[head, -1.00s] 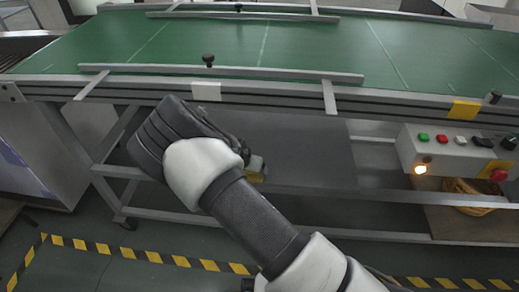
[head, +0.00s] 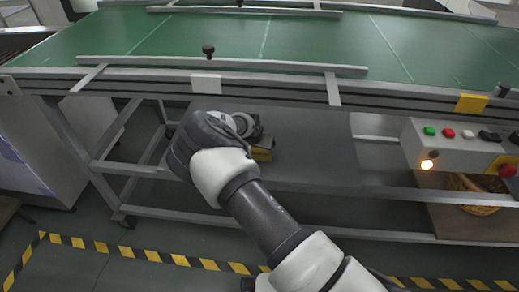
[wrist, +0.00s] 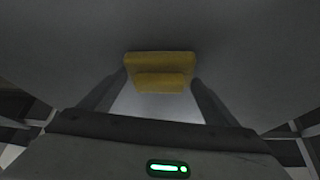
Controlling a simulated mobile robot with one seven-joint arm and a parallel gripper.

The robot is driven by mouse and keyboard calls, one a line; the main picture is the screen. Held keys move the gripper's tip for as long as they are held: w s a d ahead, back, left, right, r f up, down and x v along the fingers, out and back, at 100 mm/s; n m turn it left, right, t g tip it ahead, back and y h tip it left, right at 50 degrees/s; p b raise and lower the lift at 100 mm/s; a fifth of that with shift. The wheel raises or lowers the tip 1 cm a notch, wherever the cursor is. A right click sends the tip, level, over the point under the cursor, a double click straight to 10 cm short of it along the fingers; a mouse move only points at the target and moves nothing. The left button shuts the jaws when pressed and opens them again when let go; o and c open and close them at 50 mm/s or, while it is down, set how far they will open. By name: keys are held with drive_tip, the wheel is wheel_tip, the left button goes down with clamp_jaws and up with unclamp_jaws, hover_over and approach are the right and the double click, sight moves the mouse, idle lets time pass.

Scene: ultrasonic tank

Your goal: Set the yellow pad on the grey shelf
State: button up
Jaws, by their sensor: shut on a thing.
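The yellow pad (head: 262,152) shows in the head view just right of my wrist, in front of the grey shelf (head: 315,150) under the conveyor. My gripper (head: 248,132) is partly hidden behind my own wrist there. In the wrist view the yellow pad (wrist: 161,63) is a yellow block with a raised lower part, held between the two dark fingers of my gripper (wrist: 161,82). The grey surface fills the view behind it. I cannot tell whether the pad touches the shelf or hangs just above it.
The green conveyor (head: 300,35) and its metal side rail run above the shelf. A control box (head: 455,145) with buttons and a lit orange lamp is at the right, above a wicker basket (head: 470,195). The shelf right of the pad looks bare.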

drive_tip(key=shift+f, duration=0.2)
drive_tip(key=o, duration=1)
drive_tip(key=shift+r, duration=0.1)
